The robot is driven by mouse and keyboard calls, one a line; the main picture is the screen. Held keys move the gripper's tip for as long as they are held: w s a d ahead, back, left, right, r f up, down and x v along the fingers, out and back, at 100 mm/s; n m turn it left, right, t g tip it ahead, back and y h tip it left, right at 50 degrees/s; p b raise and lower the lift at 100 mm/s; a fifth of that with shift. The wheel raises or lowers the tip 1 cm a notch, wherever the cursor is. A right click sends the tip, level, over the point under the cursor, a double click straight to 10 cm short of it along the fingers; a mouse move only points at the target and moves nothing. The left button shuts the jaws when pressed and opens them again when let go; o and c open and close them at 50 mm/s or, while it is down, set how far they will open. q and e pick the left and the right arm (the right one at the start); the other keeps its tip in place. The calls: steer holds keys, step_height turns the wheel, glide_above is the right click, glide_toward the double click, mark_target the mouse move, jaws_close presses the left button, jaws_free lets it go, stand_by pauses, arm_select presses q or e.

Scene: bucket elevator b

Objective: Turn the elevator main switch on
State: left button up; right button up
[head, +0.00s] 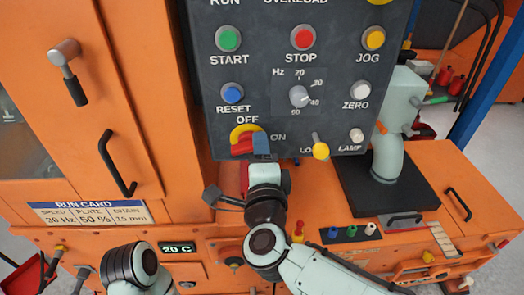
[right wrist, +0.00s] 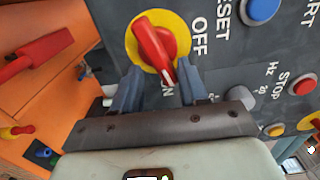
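The main switch (head: 242,146) is a red handle on a yellow disc at the lower left of the dark control panel, with OFF printed above it and ON to its right. In the right wrist view the red handle (right wrist: 157,45) points mostly toward the ON label, its tip between my right fingers. My right gripper (right wrist: 158,80) is at the switch with its fingers apart on either side of the handle tip; contact is unclear. In the head view my right gripper (head: 262,146) covers part of the handle. My left gripper is not in view.
Green START (head: 228,38), red STOP (head: 303,38) and blue RESET (head: 232,93) buttons are on the panel. A speed dial (head: 299,97) and yellow selector (head: 320,149) are right of the switch. An orange cabinet (head: 90,110) with a handle stands left; a pale machine arm (head: 388,120) stands right.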

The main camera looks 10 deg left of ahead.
steer(key=shift+d, duration=0.25)
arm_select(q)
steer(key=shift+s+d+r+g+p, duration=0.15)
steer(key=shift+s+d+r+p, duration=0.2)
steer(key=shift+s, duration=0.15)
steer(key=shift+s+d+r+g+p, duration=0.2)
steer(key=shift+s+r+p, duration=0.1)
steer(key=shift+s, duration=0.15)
arm_select(e)
steer(key=v, duration=1.3)
steer(key=shift+s+a, duration=0.15)
